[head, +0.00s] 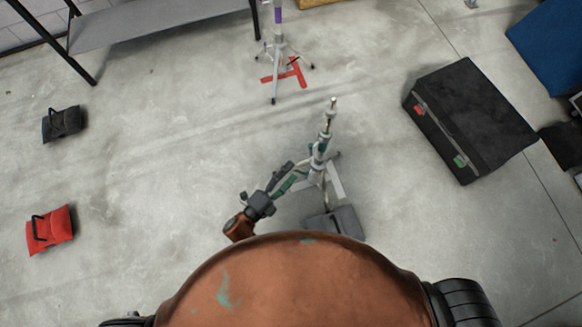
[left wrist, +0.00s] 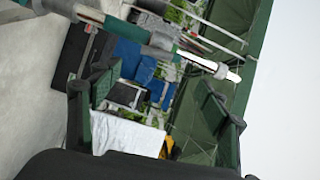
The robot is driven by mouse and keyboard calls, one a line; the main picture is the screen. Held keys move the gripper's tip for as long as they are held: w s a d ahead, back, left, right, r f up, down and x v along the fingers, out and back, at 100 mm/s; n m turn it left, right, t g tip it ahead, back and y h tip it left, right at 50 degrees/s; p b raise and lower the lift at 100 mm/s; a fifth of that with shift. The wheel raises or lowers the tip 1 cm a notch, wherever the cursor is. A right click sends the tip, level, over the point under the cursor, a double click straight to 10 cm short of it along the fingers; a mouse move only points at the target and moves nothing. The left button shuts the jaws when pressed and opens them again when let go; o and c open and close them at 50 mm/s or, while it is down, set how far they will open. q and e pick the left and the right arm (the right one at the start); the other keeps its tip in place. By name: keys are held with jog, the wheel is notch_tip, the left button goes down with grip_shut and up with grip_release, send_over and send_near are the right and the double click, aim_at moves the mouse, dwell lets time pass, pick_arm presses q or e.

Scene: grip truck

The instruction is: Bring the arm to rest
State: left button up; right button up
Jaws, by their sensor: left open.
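My left gripper (head: 283,178) is open, with its arm coming in low at the centre of the head view. Its fingers also frame the middle of the left wrist view (left wrist: 155,98). A metal stand (head: 320,150) with a grey pole and a pale tip rises just right of the gripper in the head view. In the left wrist view its pole (left wrist: 160,43) crosses the upper part, beyond the fingers. I see nothing gripped between the fingers. I cannot tell whether the gripper touches the stand. My right gripper is not in view.
A grey bag (head: 338,222) lies by the stand's foot. A black case (head: 470,118) is at right. A red bag (head: 50,230) and a black bag (head: 63,123) lie at left. Another stand (head: 278,50) is on a red floor mark behind. Floor between is clear.

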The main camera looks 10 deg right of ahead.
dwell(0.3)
